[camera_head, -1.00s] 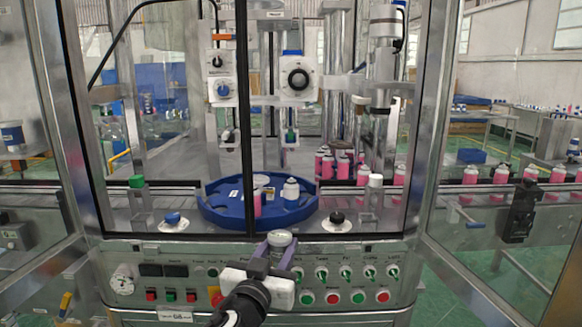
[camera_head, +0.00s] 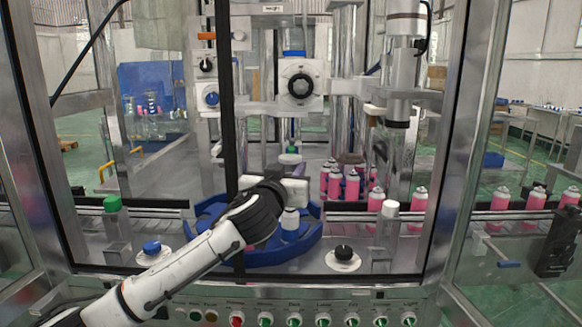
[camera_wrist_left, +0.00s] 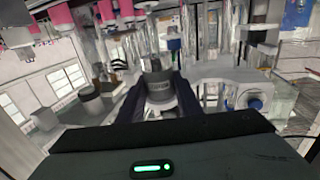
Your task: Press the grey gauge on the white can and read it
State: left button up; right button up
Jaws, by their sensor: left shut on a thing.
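My left gripper (camera_wrist_left: 158,100) is inside the machine, above the blue round tray (camera_head: 308,238). In the wrist view its two dark fingers are shut on the grey gauge (camera_wrist_left: 158,88), a short grey cylinder. In the head view the gripper (camera_head: 284,178) hides its own fingertips. A pale disc that looks like the gauge (camera_head: 290,159) shows just beyond it. The white can (camera_head: 290,226) stands upright in the tray below the gripper, its top partly covered. I cannot tell whether gauge and can touch. My right gripper is not in view.
Several pink cans (camera_head: 345,186) stand behind the tray, and others are on the conveyor at the right. A black button (camera_head: 343,253) and a blue button (camera_head: 152,247) sit at the front. Metal posts and a dial unit (camera_head: 300,85) stand close around the gripper.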

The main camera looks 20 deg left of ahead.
pick_arm(q)
notch_tip(320, 180, down, 2)
jog(key=shift+b, duration=0.6)
jog(key=shift+f+b, duration=0.9)
jog(key=shift+f, duration=0.25)
jog(key=shift+f+b, duration=1)
jog(key=shift+f, duration=0.15)
dwell(0.8)
dwell(0.3)
jog(key=shift+r+p, duration=0.5)
jog(key=shift+p, duration=0.05)
jog(key=shift+r+p, duration=1.5)
jog(key=shift+r, duration=0.55)
